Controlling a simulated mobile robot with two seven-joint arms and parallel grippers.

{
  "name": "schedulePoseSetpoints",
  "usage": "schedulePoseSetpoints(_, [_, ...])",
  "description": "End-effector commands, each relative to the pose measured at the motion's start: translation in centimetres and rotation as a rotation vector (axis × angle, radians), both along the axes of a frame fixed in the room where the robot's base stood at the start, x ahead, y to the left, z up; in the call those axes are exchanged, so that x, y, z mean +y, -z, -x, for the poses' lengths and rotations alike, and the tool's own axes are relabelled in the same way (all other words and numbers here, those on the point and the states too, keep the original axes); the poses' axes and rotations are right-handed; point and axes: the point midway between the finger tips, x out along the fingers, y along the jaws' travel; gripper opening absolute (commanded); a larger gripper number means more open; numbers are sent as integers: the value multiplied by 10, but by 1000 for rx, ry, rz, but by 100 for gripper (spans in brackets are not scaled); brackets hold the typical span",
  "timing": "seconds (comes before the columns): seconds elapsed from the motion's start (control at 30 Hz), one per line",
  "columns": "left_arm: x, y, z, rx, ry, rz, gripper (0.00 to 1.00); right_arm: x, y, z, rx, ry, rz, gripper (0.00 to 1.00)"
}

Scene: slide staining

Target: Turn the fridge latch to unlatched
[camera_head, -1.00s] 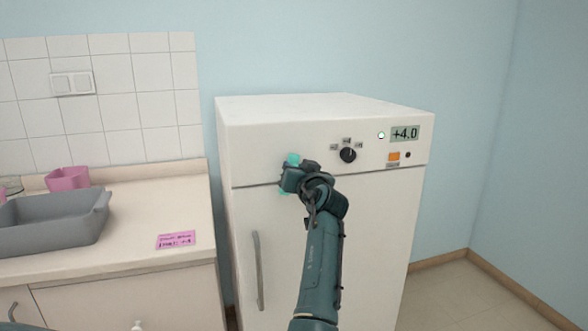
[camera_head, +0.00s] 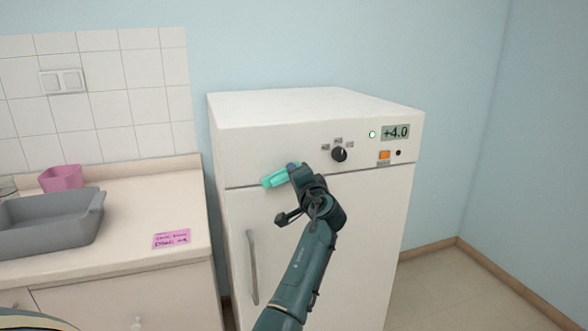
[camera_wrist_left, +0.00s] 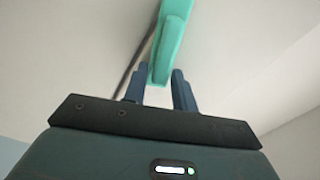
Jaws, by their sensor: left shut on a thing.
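The teal fridge latch (camera_head: 274,180) is on the upper left of the white fridge front, by the seam above the door. It lies nearly level, its left end a little lower. My left gripper (camera_head: 293,171) is at the latch's right part and hides it there. In the left wrist view, the latch (camera_wrist_left: 170,40) runs down between the two dark fingers of my left gripper (camera_wrist_left: 160,83), which are shut on it. My right gripper is not in view.
The white fridge (camera_head: 320,225) has a door handle (camera_head: 252,265), a black dial (camera_head: 339,154), an orange switch (camera_head: 384,155) and a display reading +4.0 (camera_head: 395,132). A counter (camera_head: 130,215) with a grey tray (camera_head: 60,238) and pink cup (camera_head: 61,178) stands left.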

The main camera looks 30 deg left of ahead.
Motion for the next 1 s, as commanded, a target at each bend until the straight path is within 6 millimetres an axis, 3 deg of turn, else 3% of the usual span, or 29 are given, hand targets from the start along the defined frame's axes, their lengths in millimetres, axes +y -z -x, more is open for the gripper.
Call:
schedulePoseSetpoints(0.4, [-1,4,-1,212,0,-185,4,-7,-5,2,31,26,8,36])
schedulePoseSetpoints(1.0, [-1,8,-2,278,1,-243,5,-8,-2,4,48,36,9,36])
